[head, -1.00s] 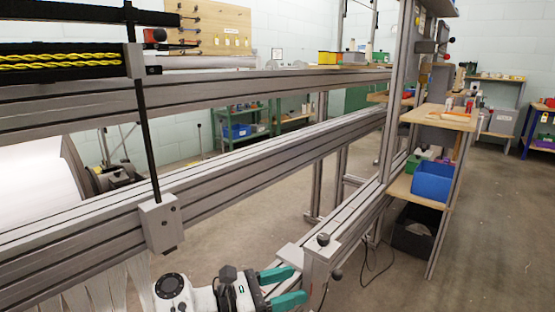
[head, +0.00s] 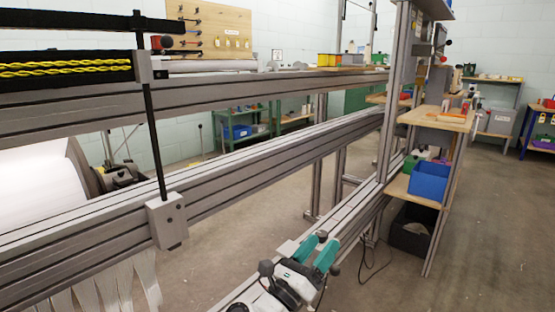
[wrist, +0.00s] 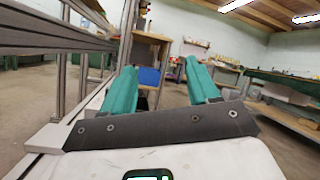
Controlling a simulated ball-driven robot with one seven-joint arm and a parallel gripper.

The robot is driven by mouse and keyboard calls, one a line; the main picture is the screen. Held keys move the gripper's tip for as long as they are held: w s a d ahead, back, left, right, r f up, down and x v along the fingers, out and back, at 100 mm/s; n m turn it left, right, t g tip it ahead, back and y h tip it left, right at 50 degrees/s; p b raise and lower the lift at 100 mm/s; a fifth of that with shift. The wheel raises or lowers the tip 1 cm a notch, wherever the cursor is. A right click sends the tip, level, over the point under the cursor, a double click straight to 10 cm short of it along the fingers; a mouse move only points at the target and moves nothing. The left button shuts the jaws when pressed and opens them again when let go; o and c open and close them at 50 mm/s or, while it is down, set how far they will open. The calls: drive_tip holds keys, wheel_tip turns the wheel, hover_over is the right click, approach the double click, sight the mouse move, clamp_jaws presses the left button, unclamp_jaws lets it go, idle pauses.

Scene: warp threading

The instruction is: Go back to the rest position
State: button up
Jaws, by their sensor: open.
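My gripper (head: 318,250) is at the bottom middle of the head view, over the low aluminium rail that runs towards the back right. Its two teal fingers point away from me and stand apart, with nothing visible between them. In the wrist view my gripper (wrist: 156,90) also shows both fingers spread, with open room and a blue bin beyond them. The rest of my arm is mostly below the head view's lower edge.
Long aluminium beams (head: 220,172) of the loom cross the left and middle. White warp strips (head: 115,285) hang at lower left. A shelf unit with a blue bin (head: 429,182) stands right of the frame. The floor (head: 485,240) at right is clear.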

drive_tip(key=s+d+f+m+g+y+p, duration=0.1)
drive_tip(key=s+d+f+m+g+y, duration=0.15)
drive_tip(key=s+f+m+y, duration=0.7)
drive_tip(key=s+d+f+m+g+y+p, duration=0.1)
drive_tip(key=s+d+f+m+y, duration=0.2)
drive_tip(key=m, duration=1.2)
drive_tip(key=s+d+f+m+g+y+p, duration=0.1)
drive_tip(key=s+d+f+m+g+y, duration=0.2)
drive_tip(key=f+m+y, duration=0.65)
drive_tip(key=s+d+n+g+h+p, duration=0.1)
drive_tip(key=s+d+g+h, duration=0.3)
drive_tip(key=s, duration=1.1)
drive_tip(key=s+d+n+g+h, duration=0.15)
drive_tip(key=s+d+g, duration=0.4)
drive_tip(key=s, duration=0.95)
wheel_tip(320, 180, up, 37)
drive_tip(key=p, duration=3.8)
drive_tip(key=shift+w+d+r+m+t, duration=0.2)
drive_tip(key=shift+m+t, duration=0.2)
drive_tip(key=shift+m, duration=0.05)
drive_tip(key=shift+h, duration=0.25)
